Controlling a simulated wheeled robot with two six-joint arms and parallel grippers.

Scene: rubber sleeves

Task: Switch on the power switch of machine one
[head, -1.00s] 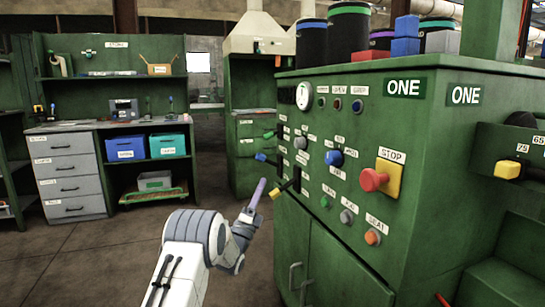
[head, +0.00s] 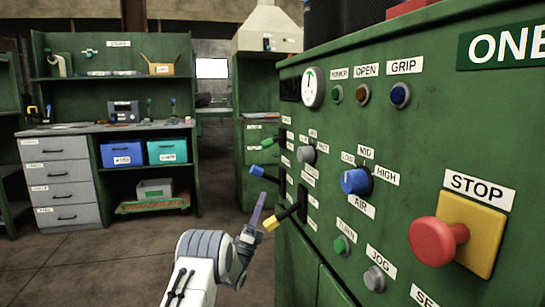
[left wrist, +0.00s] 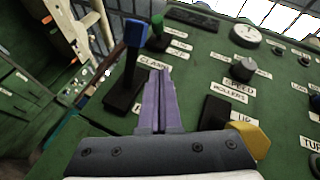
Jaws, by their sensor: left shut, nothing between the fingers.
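Machine one is the green cabinet with a "ONE" sign (head: 505,45) at the right of the head view. Levers stick out from its left edge: one green-tipped (head: 267,143), one blue-tipped (head: 257,171) and one yellow-tipped (head: 270,225). The left wrist view shows the blue lever (left wrist: 135,33), green lever (left wrist: 157,24) and yellow lever (left wrist: 248,140) with labels, including "CLAMP". My right gripper is out of view.
The panel also bears a red STOP button (head: 438,240) on a yellow plate, a blue AIR knob (head: 355,181), a dial (head: 313,88) and several small buttons. A workbench (head: 65,180) with blue and teal bins stands at the back left. The floor between is clear.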

